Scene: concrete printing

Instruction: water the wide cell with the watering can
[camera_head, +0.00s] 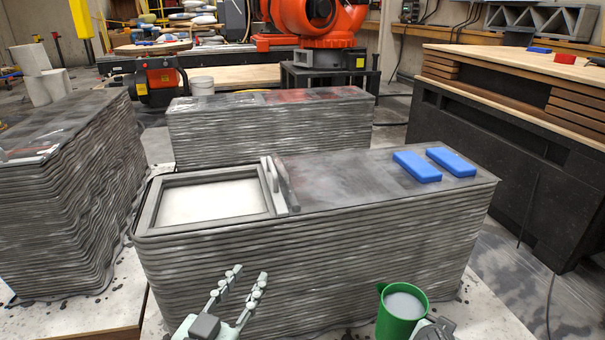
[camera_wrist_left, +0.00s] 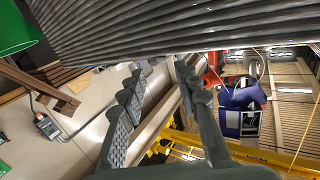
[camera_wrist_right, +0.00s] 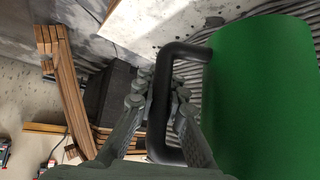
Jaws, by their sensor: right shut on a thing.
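The printed grey block (camera_head: 330,245) stands in front of me with its layered wall facing me. The wide cell appears to be the framed rectangular opening (camera_head: 212,200) at the left of its top, with a pale floor. The green watering can (camera_head: 402,315) is at the lower right of the head view, upright, with a pale grey surface inside. My right gripper (camera_wrist_right: 158,95) is shut on its black handle (camera_wrist_right: 182,48). The can is in front of the block, away from the cell. My left gripper (camera_head: 249,277) is open and empty before the block's wall; its fingers also show in the left wrist view (camera_wrist_left: 160,78).
Two blue blocks (camera_head: 417,166) (camera_head: 451,161) lie on the block's right top. Light bars (camera_head: 280,186) stand beside the cell. Other layered blocks stand left (camera_head: 65,195) and behind (camera_head: 270,130). A dark workbench (camera_head: 500,140) is at right, and an orange robot (camera_head: 315,20) stands behind.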

